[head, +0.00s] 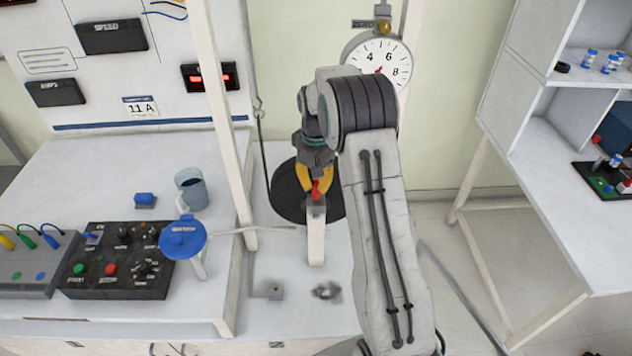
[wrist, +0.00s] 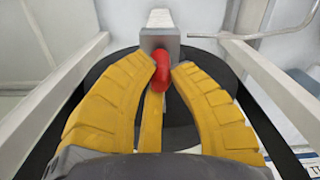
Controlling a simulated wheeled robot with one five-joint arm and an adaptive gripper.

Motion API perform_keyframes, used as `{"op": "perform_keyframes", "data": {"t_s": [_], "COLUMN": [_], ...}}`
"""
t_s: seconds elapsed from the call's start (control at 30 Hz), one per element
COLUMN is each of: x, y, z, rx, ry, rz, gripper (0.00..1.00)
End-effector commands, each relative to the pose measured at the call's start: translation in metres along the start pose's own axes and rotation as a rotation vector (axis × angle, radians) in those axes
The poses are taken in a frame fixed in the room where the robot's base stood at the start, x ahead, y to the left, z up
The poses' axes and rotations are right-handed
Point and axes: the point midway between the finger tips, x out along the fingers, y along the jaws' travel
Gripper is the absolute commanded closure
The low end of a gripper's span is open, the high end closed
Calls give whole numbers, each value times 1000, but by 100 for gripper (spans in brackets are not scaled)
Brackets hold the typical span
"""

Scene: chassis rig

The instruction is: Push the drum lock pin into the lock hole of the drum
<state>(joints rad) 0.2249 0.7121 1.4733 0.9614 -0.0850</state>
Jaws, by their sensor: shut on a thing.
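The red lock pin (head: 316,190) has its head between the yellow fingertips of my gripper (head: 315,180). In the wrist view, the red pin head (wrist: 162,72) sits between the finger ends of my gripper (wrist: 166,72), which is shut on it. The pin's far end meets a grey block (head: 316,207) on top of a pale post; the block also shows in the wrist view (wrist: 160,40). The dark round drum (head: 287,198) lies behind the post and fingers. The lock hole is hidden, and I cannot tell how deep the pin sits.
Pale frame uprights (head: 219,120) stand left of my arm. A blue round disc (head: 183,238) on a stand, a control box (head: 118,262) and a mug (head: 191,190) are on the bench at left. A dial (head: 378,58) hangs behind. A shelf unit (head: 545,150) stands at right.

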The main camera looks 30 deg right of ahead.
Motion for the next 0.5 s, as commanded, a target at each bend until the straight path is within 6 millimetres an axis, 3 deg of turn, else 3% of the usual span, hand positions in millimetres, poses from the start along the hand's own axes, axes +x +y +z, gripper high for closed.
{"op": "perform_keyframes", "data": {"t_s": [0.5], "x": [-2], "y": [0], "z": [1], "rx": [0], "ry": [-2], "rz": [0], "gripper": [100]}}
